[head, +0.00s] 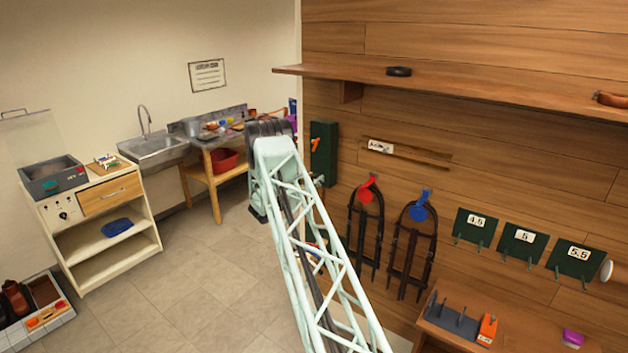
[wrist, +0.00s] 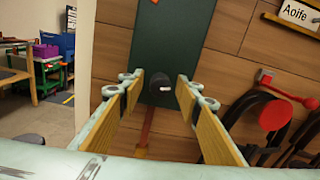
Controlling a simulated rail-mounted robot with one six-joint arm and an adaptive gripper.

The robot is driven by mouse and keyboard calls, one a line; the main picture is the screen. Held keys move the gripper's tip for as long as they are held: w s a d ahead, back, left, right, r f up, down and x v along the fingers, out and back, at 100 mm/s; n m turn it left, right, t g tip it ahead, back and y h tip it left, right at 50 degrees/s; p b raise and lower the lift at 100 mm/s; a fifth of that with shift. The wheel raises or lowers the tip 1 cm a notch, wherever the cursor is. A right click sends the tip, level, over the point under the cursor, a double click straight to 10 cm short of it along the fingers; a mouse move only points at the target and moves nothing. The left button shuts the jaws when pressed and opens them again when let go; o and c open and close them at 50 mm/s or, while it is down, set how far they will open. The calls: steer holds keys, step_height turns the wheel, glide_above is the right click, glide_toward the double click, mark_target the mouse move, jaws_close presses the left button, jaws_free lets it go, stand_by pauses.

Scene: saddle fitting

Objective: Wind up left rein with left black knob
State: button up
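The black knob (wrist: 160,90), with a white mark on it, sticks out from the lower part of a dark green wall panel (wrist: 165,35). The panel also shows on the wooden wall in the head view (head: 323,148). A reddish-brown strap (wrist: 145,132), apparently the left rein, hangs straight below the knob. My gripper (wrist: 160,80) is open, with one yellow-padded finger on each side of the knob in the wrist view. No contact shows, and I cannot tell how far the knob is from the fingertips.
Right of the panel, dark strap-work hangs from a red hook (head: 369,189) and a blue hook (head: 420,206). A label reading Aoife (wrist: 299,14) is above. A wooden shelf (head: 450,96) juts out overhead. Open floor (head: 190,290) lies to the left.

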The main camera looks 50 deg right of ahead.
steer(key=c, duration=0.9)
